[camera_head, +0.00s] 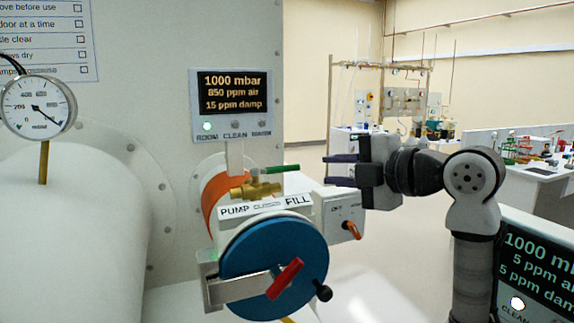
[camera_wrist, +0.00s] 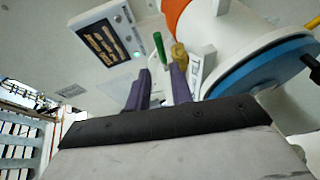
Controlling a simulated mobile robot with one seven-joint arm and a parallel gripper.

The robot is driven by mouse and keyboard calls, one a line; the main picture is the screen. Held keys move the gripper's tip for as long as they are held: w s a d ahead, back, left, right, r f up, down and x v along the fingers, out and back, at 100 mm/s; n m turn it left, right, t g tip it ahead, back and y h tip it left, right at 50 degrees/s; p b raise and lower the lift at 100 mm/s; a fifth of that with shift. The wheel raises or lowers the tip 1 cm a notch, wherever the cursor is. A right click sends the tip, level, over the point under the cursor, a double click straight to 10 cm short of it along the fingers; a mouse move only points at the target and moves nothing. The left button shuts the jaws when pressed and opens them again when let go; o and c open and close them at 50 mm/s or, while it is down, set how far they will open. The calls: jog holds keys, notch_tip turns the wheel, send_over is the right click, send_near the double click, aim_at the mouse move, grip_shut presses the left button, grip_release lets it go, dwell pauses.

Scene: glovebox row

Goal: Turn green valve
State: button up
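The green valve handle (camera_head: 282,169) is a short green lever on a brass valve body (camera_head: 256,190), above the PUMP/FILL label. In the head view the lever points right, roughly level. My gripper (camera_head: 341,171) is to the right of the lever, its two dark fingers pointing left, apart and with nothing between them. In the wrist view the green handle (camera_wrist: 160,46) and brass body (camera_wrist: 180,56) show beyond the fingertips (camera_wrist: 161,72), the handle lying roughly between them in the picture. I see no contact.
Below the valve is a blue round door (camera_head: 260,250) with a red handle (camera_head: 285,278) and a black knob. A display panel (camera_head: 232,105) stands above the valve. A white box with an orange switch (camera_head: 351,229) is at right. A pressure gauge (camera_head: 38,107) is at left.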

aim_at(289, 169)
jog(key=p+x, duration=0.3)
jog(key=x, duration=0.8)
jog(key=shift+a+p, duration=0.1)
jog(key=shift+p, duration=0.3)
jog(key=shift+w+a+f, duration=0.25)
jog(key=shift+w+a, duration=0.15)
grip_shut()
